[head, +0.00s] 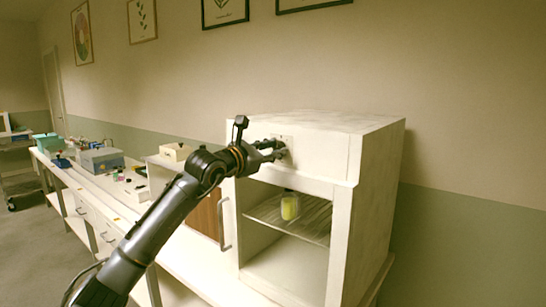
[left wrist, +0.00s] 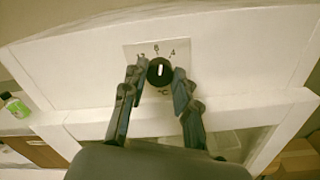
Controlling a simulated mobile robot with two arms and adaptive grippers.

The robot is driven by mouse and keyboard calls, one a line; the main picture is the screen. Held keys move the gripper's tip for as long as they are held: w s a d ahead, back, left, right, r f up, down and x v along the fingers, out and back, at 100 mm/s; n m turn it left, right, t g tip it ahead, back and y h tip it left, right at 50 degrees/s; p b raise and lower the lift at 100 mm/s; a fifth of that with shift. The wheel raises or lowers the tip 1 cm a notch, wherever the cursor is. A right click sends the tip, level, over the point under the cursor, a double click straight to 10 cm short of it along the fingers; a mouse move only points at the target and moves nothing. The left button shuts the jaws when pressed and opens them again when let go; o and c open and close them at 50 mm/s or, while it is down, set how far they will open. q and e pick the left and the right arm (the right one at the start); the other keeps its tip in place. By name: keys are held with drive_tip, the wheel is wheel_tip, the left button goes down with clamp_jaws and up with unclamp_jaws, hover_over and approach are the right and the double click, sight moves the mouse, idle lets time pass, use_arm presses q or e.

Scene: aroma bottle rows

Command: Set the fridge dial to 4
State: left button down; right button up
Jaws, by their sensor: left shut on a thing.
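The white fridge (head: 368,190) stands on the bench at the right in the head view. Its dial (left wrist: 160,72) is a black round knob with a white pointer line, on a pale plate (head: 287,142) on the upper front panel. In the left wrist view, marks that look like 12, 8 and 4 run left to right above the knob. The pointer stands nearly straight up, close to the 8. My left gripper (left wrist: 158,74) is shut on the dial, one finger on each side. In the head view it hides the knob. My right gripper is out of view.
Below the panel, the fridge's compartment shows a wire shelf (head: 300,222) with a yellow-green container (head: 290,206). A door handle (head: 223,222) is at its left. The long bench (head: 110,190) to the left holds boxes and small items.

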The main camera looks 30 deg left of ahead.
use_arm(q)
drive_tip(key=m+b, duration=0.1)
drive_tip(key=m, duration=0.2)
drive_tip(key=shift+m, duration=0.3)
drive_tip(key=shift+f+m, duration=0.1)
drive_tip(key=shift+m, duration=1.1)
drive_tip(key=shift+m+b, duration=0.3)
drive_tip(key=c, duration=1)
unclamp_jaws()
drive_tip(key=shift+s, duration=0.1)
